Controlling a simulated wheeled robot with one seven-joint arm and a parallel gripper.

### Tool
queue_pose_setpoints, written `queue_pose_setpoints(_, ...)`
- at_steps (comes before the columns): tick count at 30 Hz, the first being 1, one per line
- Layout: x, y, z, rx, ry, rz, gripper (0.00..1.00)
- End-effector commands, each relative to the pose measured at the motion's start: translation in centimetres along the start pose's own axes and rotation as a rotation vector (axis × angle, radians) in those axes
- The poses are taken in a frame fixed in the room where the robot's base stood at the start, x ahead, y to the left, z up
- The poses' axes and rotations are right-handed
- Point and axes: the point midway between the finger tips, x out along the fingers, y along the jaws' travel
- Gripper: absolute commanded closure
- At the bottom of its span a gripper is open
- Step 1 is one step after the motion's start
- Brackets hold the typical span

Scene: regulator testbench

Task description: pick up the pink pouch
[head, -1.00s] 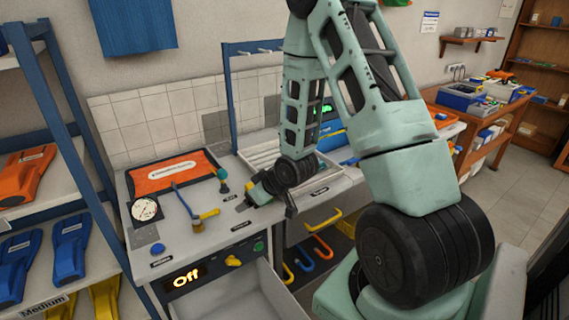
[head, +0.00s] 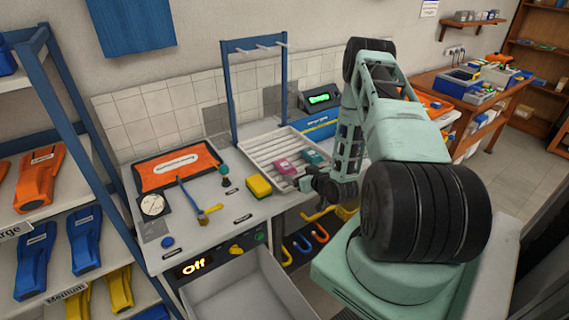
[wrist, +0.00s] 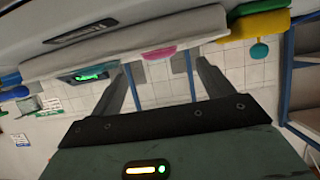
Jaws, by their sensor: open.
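The pink pouch (head: 284,167) lies on the slatted white tray (head: 262,150) at the back of the bench. A teal pouch (head: 313,157) lies to its right. My gripper (head: 306,185) is just in front of the tray, to the right of and nearer than the pink pouch, and apart from it. In the wrist view, my open gripper (wrist: 166,66) shows two spread fingers with nothing between them. The pink pouch (wrist: 160,53) appears there beyond the fingertips, partly cut off by the bench edge.
A yellow-green sponge (head: 258,186) sits left of the gripper. A blue rack frame (head: 232,95) stands behind the tray. A brush (head: 203,215), a gauge (head: 153,205) and an orange case (head: 176,167) are on the left. An open drawer (head: 235,290) juts out below.

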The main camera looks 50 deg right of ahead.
Motion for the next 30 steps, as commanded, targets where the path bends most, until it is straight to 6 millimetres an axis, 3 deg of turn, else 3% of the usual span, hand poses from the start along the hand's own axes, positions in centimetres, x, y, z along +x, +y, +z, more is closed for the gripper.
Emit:
queue_pose_setpoints(3,1.9,-0.1,-0.3,0.0,0.002,-0.002,0.2)
queue_pose_setpoints(13,4.2,0.0,-0.6,0.001,0.001,-0.001,0.2)
queue_pose_setpoints(21,7.6,0.1,-0.8,0.001,0.001,-0.002,0.2)
queue_pose_setpoints(30,8.5,0.1,-0.6,0.0,0.0,-0.001,0.2)
